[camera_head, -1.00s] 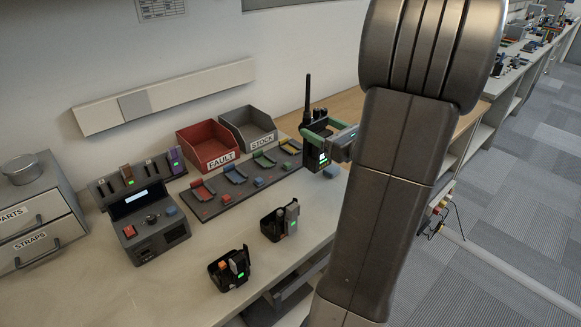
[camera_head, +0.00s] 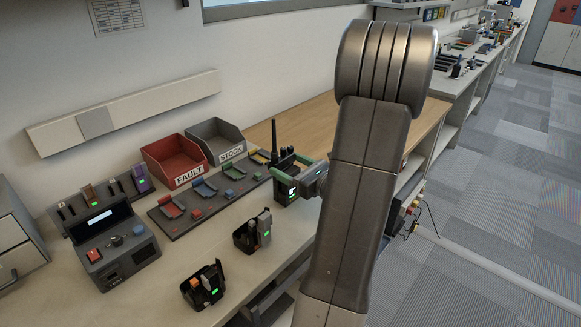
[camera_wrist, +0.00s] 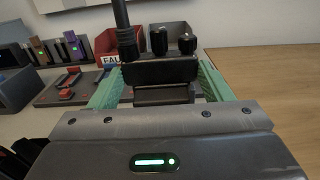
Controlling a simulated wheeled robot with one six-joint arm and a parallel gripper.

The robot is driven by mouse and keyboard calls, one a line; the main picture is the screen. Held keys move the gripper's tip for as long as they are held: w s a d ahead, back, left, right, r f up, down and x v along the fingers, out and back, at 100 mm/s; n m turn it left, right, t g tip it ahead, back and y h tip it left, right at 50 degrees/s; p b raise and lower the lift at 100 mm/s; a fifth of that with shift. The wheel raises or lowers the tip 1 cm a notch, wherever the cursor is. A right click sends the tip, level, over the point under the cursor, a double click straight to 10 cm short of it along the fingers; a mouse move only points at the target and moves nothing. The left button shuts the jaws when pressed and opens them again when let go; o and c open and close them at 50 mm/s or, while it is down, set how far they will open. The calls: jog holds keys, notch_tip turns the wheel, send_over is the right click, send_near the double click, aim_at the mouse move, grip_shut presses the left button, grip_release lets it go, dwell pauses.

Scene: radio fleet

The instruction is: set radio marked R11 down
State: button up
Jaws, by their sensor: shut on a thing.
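The radio is upright, over or at the right end of the grey bench, by the wooden section. In the wrist view the radio (camera_wrist: 160,70) sits between the green fingers, with its antenna on the left and two knobs on top. Its marking is too small to read. I cannot tell whether its base touches the bench.
Two black chargers with devices, one nearer (camera_head: 204,287) and one farther (camera_head: 253,232), stand on the bench front. A red FAULT bin (camera_head: 172,160) and grey STOCK bin (camera_head: 216,139) stand behind a mat (camera_head: 180,226) of coloured clips. The wooden surface (camera_head: 345,105) beyond is clear.

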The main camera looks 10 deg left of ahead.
jog(key=shift+f, duration=0.2)
jog(key=o, duration=1.2)
jog(key=shift+r, duration=0.1)
jog(key=shift+o, duration=0.2)
jog(key=shift+r, duration=0.3)
jog(key=v, duration=1.2)
jog(key=shift+f, duration=0.15)
